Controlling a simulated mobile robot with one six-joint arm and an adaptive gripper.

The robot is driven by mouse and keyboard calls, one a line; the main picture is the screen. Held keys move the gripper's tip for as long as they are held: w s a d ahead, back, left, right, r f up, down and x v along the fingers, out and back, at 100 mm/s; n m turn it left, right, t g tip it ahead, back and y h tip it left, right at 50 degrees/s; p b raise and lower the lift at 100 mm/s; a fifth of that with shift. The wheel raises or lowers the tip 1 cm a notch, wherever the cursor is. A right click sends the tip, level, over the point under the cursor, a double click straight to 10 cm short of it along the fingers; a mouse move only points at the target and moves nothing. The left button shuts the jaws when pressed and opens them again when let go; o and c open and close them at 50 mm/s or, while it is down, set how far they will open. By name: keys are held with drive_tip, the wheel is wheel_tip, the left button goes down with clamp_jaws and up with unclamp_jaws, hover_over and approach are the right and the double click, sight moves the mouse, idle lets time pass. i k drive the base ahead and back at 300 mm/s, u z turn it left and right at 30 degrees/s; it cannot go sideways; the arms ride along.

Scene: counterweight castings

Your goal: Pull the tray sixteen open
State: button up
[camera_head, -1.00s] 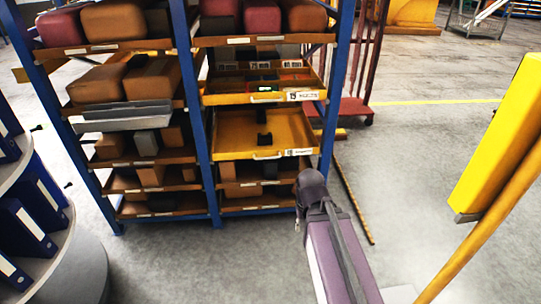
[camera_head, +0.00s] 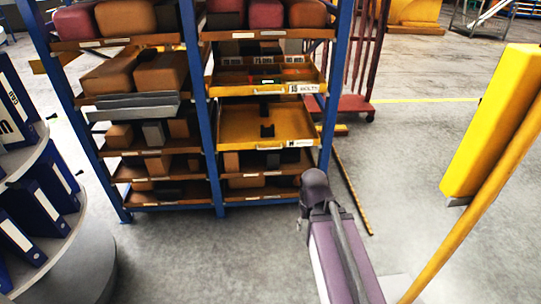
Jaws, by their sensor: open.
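Two yellow trays sit one above the other in the right bay of the blue-posted rack. The upper tray (camera_head: 263,90) has a label that appears to read 15 BOLTS and holds divided compartments with small parts. The lower yellow tray (camera_head: 240,125) stands out from the rack with much of its floor showing. A small dark block (camera_head: 267,130) stands in it. Its front has a pale handle (camera_head: 269,149) and a white label (camera_head: 297,143) too small to read surely. My purple arm reaches up from the bottom of the picture, ending visibly at a dark rounded joint below the rack. My gripper is not visible.
Brown and maroon castings (camera_head: 163,72) fill other shelves. A round stand with blue binders (camera_head: 42,207) is at the left. A yellow padded post (camera_head: 490,120) and a slanting yellow pole (camera_head: 480,207) are at the right. The floor before the rack is clear.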

sight(266, 123)
drive_tip(key=k, duration=0.4)
drive_tip(key=u, duration=0.2)
drive_tip(key=i, duration=1.5)
drive_tip(key=z, duration=0.2)
